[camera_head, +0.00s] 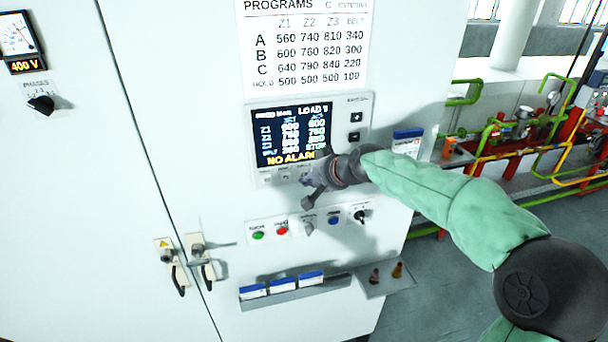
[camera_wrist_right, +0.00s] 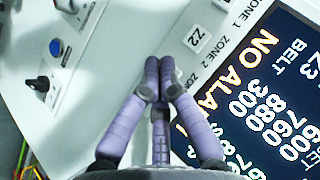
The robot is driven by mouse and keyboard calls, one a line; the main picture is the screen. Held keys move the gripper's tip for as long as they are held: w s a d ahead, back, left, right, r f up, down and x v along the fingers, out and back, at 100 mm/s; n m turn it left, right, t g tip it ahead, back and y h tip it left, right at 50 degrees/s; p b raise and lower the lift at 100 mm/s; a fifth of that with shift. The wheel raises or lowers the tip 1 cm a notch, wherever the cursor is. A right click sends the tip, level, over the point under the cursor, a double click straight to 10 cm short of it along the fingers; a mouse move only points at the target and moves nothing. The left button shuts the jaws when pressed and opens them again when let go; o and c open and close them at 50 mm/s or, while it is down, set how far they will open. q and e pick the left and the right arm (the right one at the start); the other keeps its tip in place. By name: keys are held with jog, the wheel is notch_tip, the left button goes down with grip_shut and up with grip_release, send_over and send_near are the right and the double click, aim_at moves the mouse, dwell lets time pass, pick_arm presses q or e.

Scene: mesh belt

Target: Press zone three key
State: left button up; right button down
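The control panel's display (camera_head: 292,136) reads NO ALARM and lists zone values; it also shows in the right wrist view (camera_wrist_right: 265,100). A row of small keys lies under it. The Z2 key (camera_wrist_right: 197,38), labelled ZONE 2, shows in the wrist view just beyond my fingertips. My right gripper (camera_head: 315,186) is in front of the panel's lower right part. In the wrist view its purple fingers (camera_wrist_right: 162,80) are together and empty. Contact cannot be told. My left gripper is out of view.
Below are a green button (camera_head: 258,235), a red button (camera_head: 282,230), a blue button (camera_head: 334,220) and a black selector (camera_head: 360,215). A shelf (camera_head: 388,281) juts out lower right. Door handles (camera_head: 203,265) stand out at the left. Pipes run at the right.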

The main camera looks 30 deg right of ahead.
jog(key=shift+w, duration=0.15)
jog(key=shift+w+d, duration=0.1)
jog(key=shift+w, duration=0.15)
jog(key=shift+w+d, duration=0.1)
jog(key=shift+w, duration=0.2)
dwell(0.9)
jog(key=shift+s+a+b, duration=0.2)
jog(key=shift+s+b, duration=0.2)
jog(key=shift+s, duration=0.3)
jog(key=shift+s, duration=0.1)
jog(key=shift+s+a+b, duration=0.2)
jog(key=shift+s+b, duration=0.05)
jog(key=shift+s, duration=0.55)
jog(key=shift+s+a+b, duration=0.2)
jog(key=shift+s+b, duration=0.1)
jog(key=shift+s, duration=0.45)
jog(key=shift+s+a+b, duration=0.2)
jog(key=shift+s+b, duration=0.05)
jog(key=shift+s, duration=0.55)
